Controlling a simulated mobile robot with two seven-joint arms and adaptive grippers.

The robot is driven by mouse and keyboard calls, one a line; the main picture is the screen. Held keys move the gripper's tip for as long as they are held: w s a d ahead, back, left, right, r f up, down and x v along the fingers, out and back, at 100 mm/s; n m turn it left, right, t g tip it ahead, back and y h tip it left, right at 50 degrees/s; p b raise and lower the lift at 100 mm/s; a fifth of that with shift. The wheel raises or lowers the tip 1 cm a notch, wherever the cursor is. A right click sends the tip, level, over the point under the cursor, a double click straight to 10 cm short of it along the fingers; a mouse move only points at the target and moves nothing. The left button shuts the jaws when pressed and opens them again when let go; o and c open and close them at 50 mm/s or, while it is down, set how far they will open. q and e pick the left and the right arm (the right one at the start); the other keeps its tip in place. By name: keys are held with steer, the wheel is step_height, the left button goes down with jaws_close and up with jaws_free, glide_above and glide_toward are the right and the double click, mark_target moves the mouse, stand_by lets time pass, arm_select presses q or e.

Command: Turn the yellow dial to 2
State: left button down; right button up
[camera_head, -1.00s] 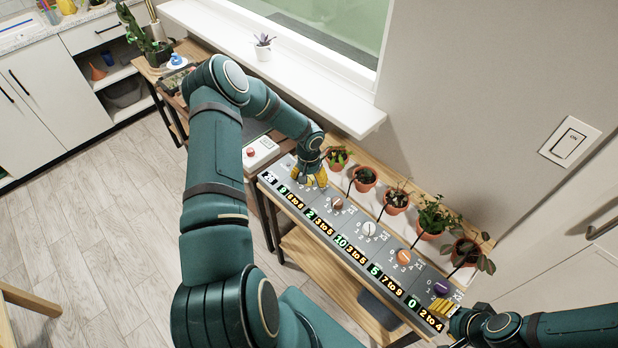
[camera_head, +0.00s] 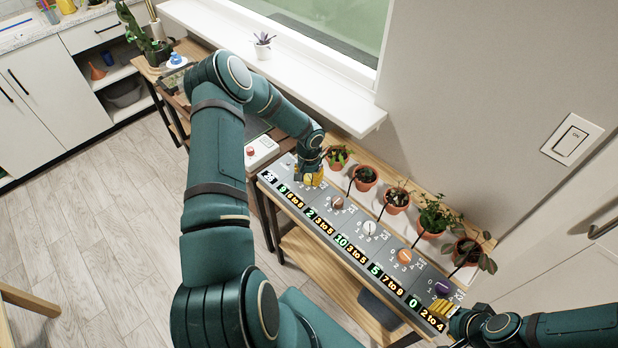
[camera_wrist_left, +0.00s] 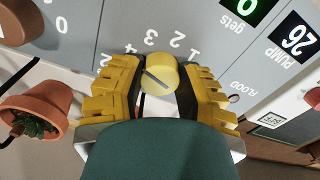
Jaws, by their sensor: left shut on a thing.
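The yellow dial (camera_wrist_left: 158,75) is a round knob with a dark slot line, on the grey panel (camera_head: 325,214). The numbers 1 to 4 arc beside it in the wrist view. The line slants from upper left, on the side of the 4, to lower right; I cannot tell which end is the pointer. My left gripper (camera_head: 310,178) is shut on the dial, with a yellow finger on each side of it. In the head view the fingers hide the dial. My right gripper (camera_head: 440,307) is low at the panel's right end; its opening is unclear.
Brown, white, orange and purple dials (camera_head: 404,256) sit along the panel to the right. Several potted plants (camera_head: 397,199) stand behind it; one pot (camera_wrist_left: 35,112) is close to my left gripper in the wrist view. A box with a red button (camera_head: 260,151) stands left of the panel.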

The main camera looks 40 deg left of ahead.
arm_select(q)
steer(key=m+b, duration=0.1)
steer(key=m, duration=0.1)
steer(key=shift+f+m, duration=0.15)
steer(key=shift+m, duration=0.25)
arm_select(e)
steer(key=shift+f, duration=0.7)
arm_select(q)
steer(key=m+b, duration=0.1)
steer(key=m, duration=0.2)
steer(key=shift+s, duration=0.1)
arm_select(e)
steer(key=shift+f, duration=0.5)
arm_select(q)
steer(key=m, duration=0.4)
arm_select(e)
steer(key=shift+f, duration=0.25)
arm_select(q)
steer(key=shift+m+b, duration=0.3)
steer(key=shift+m, duration=1.7)
arm_select(e)
steer(key=shift+f, duration=0.15)
arm_select(q)
steer(key=c, duration=0.5)
jaws_free()
arm_select(e)
steer(key=shift+a, duration=0.1)
